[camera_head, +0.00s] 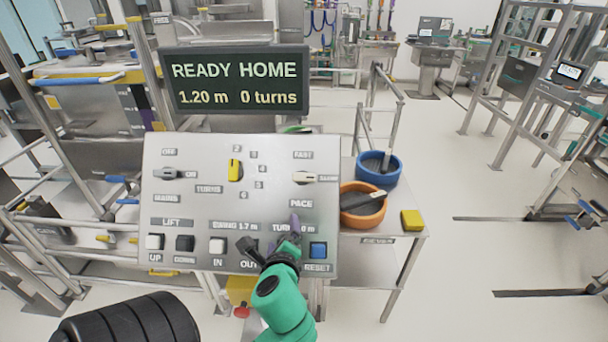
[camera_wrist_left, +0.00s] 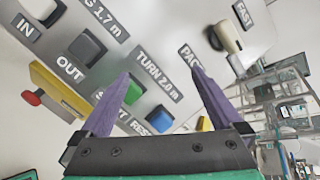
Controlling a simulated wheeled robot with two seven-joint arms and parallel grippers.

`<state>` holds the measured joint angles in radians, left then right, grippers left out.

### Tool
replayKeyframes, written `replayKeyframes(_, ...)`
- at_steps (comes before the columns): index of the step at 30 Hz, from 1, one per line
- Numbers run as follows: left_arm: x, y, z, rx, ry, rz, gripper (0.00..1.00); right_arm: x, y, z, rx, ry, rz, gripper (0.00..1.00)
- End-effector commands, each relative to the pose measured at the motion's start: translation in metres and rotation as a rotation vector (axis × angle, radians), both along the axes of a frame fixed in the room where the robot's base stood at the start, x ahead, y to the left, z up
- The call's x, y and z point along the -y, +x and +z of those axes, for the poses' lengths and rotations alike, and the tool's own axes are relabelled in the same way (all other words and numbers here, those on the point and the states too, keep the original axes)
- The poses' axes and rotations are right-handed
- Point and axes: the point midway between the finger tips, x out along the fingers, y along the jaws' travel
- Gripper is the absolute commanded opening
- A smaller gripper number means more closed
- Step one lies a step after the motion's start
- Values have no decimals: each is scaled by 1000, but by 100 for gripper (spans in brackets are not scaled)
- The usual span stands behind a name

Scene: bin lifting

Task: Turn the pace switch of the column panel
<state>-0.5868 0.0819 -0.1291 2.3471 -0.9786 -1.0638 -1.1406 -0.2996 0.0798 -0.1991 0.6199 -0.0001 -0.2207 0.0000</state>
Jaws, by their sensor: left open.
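The pace switch (camera_head: 304,178) is a cream knob at the upper right of the grey column panel (camera_head: 190,206), lying roughly level between the FAST label above and the PACE label below. In the left wrist view the pace switch (camera_wrist_left: 229,37) is at the upper right, beyond the right finger. My left gripper (camera_head: 291,232) is in front of the panel's lower right, below the pace switch and apart from it. In the left wrist view the purple fingers of my left gripper (camera_wrist_left: 158,76) are spread with nothing between them. My right gripper is not in view.
A yellow turns knob (camera_head: 235,170) and a grey OFF/ON switch (camera_head: 170,174) share the panel. Push buttons line its bottom, with a blue reset button (camera_head: 318,250) near my gripper. The display (camera_head: 238,82) reads READY HOME. Blue (camera_head: 379,168) and orange (camera_head: 363,205) bins stand right.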

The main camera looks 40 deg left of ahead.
Motion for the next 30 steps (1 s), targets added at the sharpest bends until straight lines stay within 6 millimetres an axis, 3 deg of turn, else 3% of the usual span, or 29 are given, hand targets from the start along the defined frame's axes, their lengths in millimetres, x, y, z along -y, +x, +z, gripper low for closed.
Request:
replayKeyframes(4, 16, 17, 51, -178, 608, -204, 100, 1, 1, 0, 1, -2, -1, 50)
replayKeyframes(6, 27, 23, 65, -250, 813, -257, 100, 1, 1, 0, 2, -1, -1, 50)
replayKeyframes(8, 32, 26, 71, -285, 906, -278, 100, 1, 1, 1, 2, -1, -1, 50)
replayKeyframes(14, 17, 50, 78, -297, 941, -282, 100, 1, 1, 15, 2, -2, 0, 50)
replayKeyframes(24, -38, 120, 77, -297, 936, -280, 100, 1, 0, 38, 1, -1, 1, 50)
replayKeyframes(30, -53, 140, 73, -297, 933, -282, 100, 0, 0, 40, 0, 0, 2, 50)
